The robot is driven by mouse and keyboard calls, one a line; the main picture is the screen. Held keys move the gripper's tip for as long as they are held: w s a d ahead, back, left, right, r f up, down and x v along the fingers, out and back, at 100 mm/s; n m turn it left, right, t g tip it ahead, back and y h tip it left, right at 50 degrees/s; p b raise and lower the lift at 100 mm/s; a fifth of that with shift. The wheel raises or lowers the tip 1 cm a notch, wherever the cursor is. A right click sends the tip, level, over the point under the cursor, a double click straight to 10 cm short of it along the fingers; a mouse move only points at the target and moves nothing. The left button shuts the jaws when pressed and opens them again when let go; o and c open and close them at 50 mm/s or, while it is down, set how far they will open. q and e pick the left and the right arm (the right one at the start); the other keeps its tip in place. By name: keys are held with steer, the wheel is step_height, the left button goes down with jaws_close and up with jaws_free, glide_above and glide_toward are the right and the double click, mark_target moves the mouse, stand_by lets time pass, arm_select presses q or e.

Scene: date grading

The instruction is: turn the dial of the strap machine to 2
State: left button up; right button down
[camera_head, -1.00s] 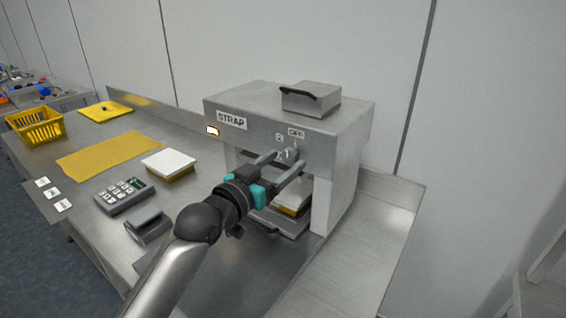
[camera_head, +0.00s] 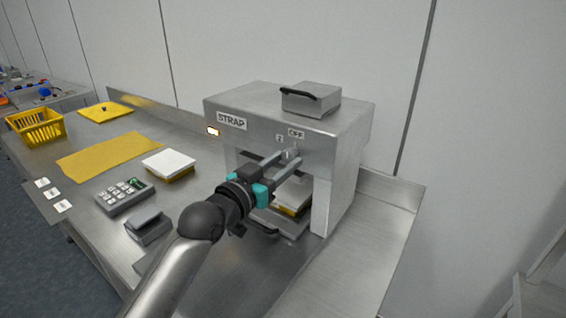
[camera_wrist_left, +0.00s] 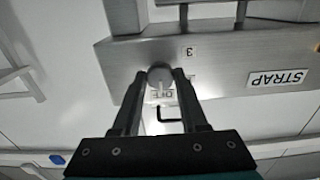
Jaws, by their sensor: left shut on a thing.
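The strap machine (camera_head: 250,139) is a grey metal box with a STRAP label on its front. Its small round grey dial (camera_wrist_left: 160,76) shows between my left fingers in the left wrist view, and at the front of the machine in the head view (camera_head: 291,154). My left gripper (camera_head: 289,158) is shut on the dial, one finger on each side; it also shows in the wrist view (camera_wrist_left: 160,80). An OFF label (camera_head: 296,133) and a 2 label (camera_head: 279,139) sit above the dial. The dial's exact pointing is unclear. My right gripper is out of view.
A white-lidded yellow pack (camera_head: 293,193) lies in the machine's opening below my gripper. Another pack (camera_head: 169,163), a keypad device (camera_head: 125,196) and a yellow mat (camera_head: 109,156) are to the left. A yellow basket (camera_head: 37,127) stands farther left.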

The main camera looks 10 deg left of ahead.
arm_select(q)
jaws_close()
steer(key=shift+r+n+p, duration=0.15)
steer(key=shift+n+p, duration=0.75)
steer(key=shift+p, duration=0.25)
steer(key=n+p, duration=0.5)
steer(key=n, duration=0.1)
steer(key=shift+n, duration=0.4)
steer(key=shift+n+p, duration=0.75)
steer(key=shift+n, duration=0.75)
steer(key=o, duration=1.1)
jaws_free()
